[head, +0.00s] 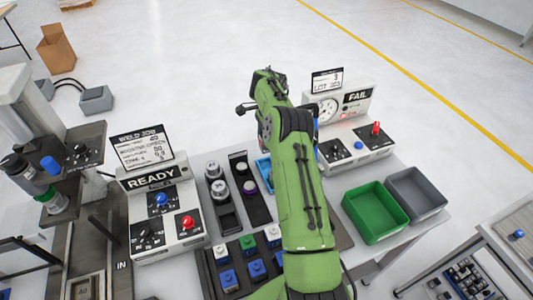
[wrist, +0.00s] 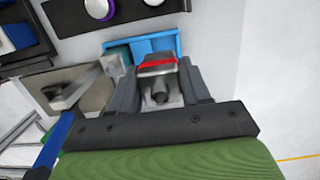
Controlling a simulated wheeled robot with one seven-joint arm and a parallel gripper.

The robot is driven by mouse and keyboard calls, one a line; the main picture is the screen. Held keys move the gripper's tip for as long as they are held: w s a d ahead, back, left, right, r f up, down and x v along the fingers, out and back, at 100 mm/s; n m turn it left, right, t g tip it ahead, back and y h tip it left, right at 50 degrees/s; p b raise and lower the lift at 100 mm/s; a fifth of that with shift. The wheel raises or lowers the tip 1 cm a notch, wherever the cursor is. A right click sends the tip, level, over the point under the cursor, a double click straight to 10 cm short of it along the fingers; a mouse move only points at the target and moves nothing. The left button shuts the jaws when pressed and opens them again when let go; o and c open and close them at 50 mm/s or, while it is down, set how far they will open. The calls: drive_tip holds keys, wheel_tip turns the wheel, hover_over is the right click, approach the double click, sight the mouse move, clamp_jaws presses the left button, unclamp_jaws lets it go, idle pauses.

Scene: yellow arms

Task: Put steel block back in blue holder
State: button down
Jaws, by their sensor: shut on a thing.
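My gripper (wrist: 158,82) shows in the wrist view, its two dark fingers closed on a steel block (wrist: 157,69) with a red stripe across its top. The blue holder (wrist: 167,43) lies just beyond the block, at the top middle of that view. The block overlaps the holder's near part, so I cannot tell whether they touch. In the head view only a left part of the blue holder (head: 263,170) shows. My green arm hides the rest of it, along with my gripper and the block.
A dark rack with round parts (head: 249,187) stands left of the holder. Blue, green and white blocks (head: 257,268) sit in a tray nearer. A green bin (head: 375,212) and a grey bin (head: 416,194) are at right. The READY box (head: 165,212) and FAIL box (head: 352,128) flank the arm.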

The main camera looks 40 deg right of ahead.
drive_tip(key=shift+w+d, duration=0.25)
drive_tip(key=shift+w, duration=0.05)
drive_tip(key=shift+f, duration=0.1)
wheel_tip(320, 180, down, 9)
drive_tip(key=shift+s+a+f, duration=0.1)
drive_tip(key=shift+f, duration=0.1)
drive_tip(key=shift+f, duration=0.1)
drive_tip(key=shift+f+b, duration=0.15)
drive_tip(key=shift+b, duration=0.25)
drive_tip(key=c, duration=0.5)
unclamp_jaws()
